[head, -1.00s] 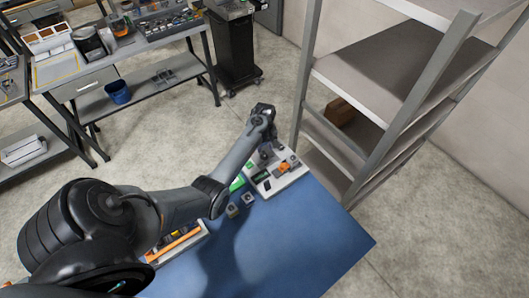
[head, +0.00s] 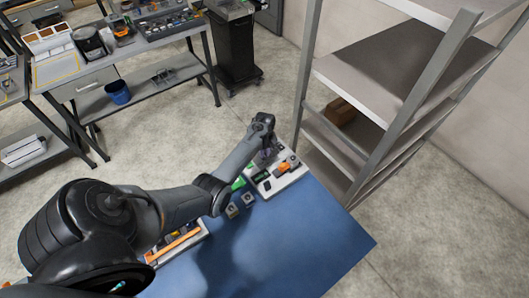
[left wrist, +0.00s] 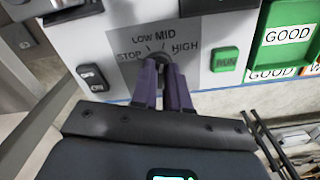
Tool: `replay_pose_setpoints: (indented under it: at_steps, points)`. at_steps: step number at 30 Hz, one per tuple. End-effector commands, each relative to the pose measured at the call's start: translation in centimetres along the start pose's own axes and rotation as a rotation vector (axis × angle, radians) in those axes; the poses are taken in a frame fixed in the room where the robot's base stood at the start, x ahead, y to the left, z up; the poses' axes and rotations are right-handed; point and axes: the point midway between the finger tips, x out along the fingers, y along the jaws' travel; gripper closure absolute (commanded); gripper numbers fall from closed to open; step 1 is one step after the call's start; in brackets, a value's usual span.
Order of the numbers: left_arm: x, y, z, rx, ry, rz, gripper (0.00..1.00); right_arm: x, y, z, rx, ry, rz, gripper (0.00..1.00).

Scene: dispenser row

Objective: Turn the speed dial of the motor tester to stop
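The motor tester (head: 290,177) is a pale panel at the far end of the blue table. In the left wrist view its dark speed dial (left wrist: 159,57) sits under the marks STOP, LOW, MID and HIGH. My left gripper (head: 266,154) reaches down to the tester. In the left wrist view its two purple fingers (left wrist: 163,72) are at the dial with a narrow gap between them. The fingers hide much of the dial and its pointer. I cannot tell whether they press on it. My right gripper is not in view.
A green RUN button (left wrist: 226,59) is right of the dial, and a black rocker switch (left wrist: 93,77) is left. Green GOOD bins (left wrist: 284,40) stand farther right. Two small grey blocks (head: 240,205) lie near the tester. The table's right part (head: 310,235) is clear; a shelf rack (head: 375,90) stands beyond.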

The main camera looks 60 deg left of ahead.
Motion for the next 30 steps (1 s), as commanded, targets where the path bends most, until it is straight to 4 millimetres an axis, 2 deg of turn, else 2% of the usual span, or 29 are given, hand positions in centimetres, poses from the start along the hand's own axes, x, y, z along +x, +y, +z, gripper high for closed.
replay_pose_setpoints:
  at_steps: [14,20,30]
  points:
    - [-0.1,0.0,0.0,-0.051,-0.002,0.000,1.00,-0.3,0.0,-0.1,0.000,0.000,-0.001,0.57]
    - [-0.2,0.2,0.0,-0.165,-0.003,0.001,1.00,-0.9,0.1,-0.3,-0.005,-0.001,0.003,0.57]
    - [-0.1,0.3,0.0,-0.473,-0.003,0.001,1.00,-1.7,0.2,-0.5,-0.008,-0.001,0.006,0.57]
